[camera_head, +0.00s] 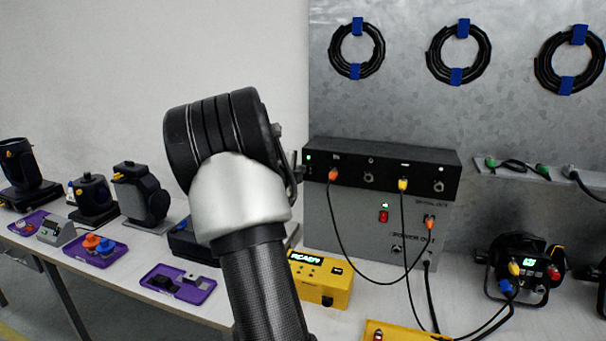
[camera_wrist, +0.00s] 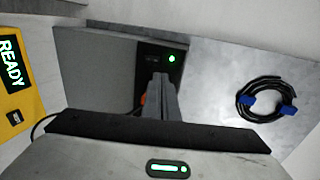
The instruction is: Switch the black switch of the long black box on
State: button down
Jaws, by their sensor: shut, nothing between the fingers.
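The long black box (camera_head: 385,165) lies on top of a grey box against the metal panel. Its front has several sockets, and a green light shows at its left end. In the wrist view its black end face (camera_wrist: 181,74) shows a lit green light and a small dark shape that may be the black switch (camera_wrist: 152,58); its position is unclear. My gripper (camera_wrist: 162,78) is shut and empty, its fingertips in front of this face, just below the dark shape. I cannot tell whether they touch. In the head view my wrist hides most of the gripper.
Orange and yellow plugs with cables hang from the black box and the grey box (camera_head: 322,222) below. A yellow box reading READY (camera_head: 318,278) stands in front. A black lamp (camera_head: 522,268) stands right. Purple trays (camera_head: 178,284) lie left. Coiled cables (camera_head: 357,48) hang above.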

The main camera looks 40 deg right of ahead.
jog(key=shift+r+v, duration=0.25)
jog(key=shift+v, duration=0.9)
jog(key=shift+r+v, duration=0.2)
jog(key=shift+v, duration=0.95)
jog(key=shift+d, duration=0.1)
jog(key=a+r+n+t+y+p, duration=0.1)
jog(key=a+r+n+t+y, duration=0.25)
jog(key=a, duration=0.65)
jog(key=s+a+r+n+y+p, duration=0.15)
jog(key=a+n+y, duration=0.25)
jog(key=a+n, duration=0.4)
jog(key=a+r+n+t+y, duration=0.1)
jog(key=a+r+n+y, duration=0.25)
jog(key=a, duration=0.75)
jog(key=s+a+n+g+y+p, duration=0.2)
jog(key=s+a+n+y, duration=0.1)
jog(key=s+a+n, duration=0.45)
jog(key=s+a+f+n+g, duration=0.2)
jog(key=s+a+n, duration=0.1)
jog(key=s, duration=0.6)
jog(key=s+a+f+n+g+p, duration=0.1)
jog(key=s+a+n, duration=0.3)
jog(key=s, duration=0.5)
jog(key=shift+s+f+n+g+h, duration=0.35)
jog(key=shift+f+n, duration=0.2)
jog(key=shift+f, duration=0.35)
